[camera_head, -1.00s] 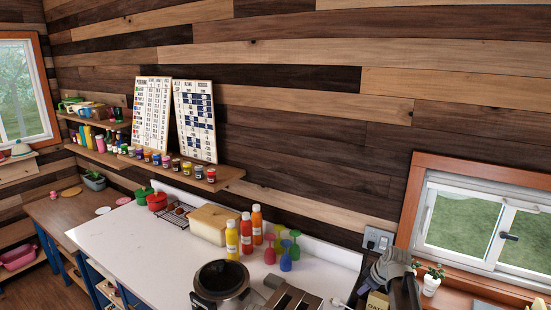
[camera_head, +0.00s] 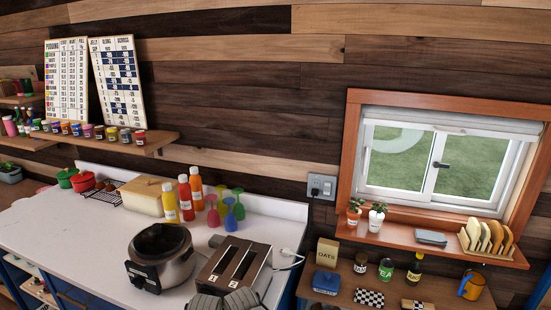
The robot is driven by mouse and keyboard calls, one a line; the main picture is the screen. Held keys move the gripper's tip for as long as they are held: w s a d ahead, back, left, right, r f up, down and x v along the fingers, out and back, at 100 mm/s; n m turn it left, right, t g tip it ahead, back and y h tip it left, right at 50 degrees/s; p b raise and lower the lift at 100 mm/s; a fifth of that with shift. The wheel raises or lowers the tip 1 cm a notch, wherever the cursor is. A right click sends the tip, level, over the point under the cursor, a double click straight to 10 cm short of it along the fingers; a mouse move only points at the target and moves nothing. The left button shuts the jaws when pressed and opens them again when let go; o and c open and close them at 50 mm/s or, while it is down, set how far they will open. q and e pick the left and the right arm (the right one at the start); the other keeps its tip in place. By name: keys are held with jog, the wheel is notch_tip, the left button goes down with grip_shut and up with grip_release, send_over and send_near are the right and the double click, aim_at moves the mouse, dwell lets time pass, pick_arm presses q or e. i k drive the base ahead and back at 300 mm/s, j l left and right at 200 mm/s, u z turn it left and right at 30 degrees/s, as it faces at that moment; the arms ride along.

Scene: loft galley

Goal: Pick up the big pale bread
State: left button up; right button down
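Several bread slices stand upright in a wooden rack on the window sill at the right of the head view. The leftmost slice (camera_head: 473,231) is the palest, cream-coloured; the others beside it (camera_head: 497,237) are more golden-brown. Their sizes are hard to compare at this distance. The rack (camera_head: 490,254) holds them close together. Neither of my grippers can be made out. A dark grey ribbed shape (camera_head: 226,302) is cut off at the bottom edge, in front of the toaster; I cannot tell what it is.
The sill (camera_head: 405,239) also holds two potted plants (camera_head: 377,216) and a grey folded item (camera_head: 431,237). Below it, a wooden surface carries jars, an oats box (camera_head: 327,252) and an orange mug (camera_head: 471,287). A toaster (camera_head: 236,265) and cooker (camera_head: 160,257) stand on the white counter (camera_head: 75,235).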

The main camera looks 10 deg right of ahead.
aim_at(473, 229)
jog(key=z, duration=1.85)
jog(key=i+l+u, duration=0.35)
jog(key=i, duration=0.25)
jog(key=i+l, duration=0.05)
jog(key=l, duration=0.05)
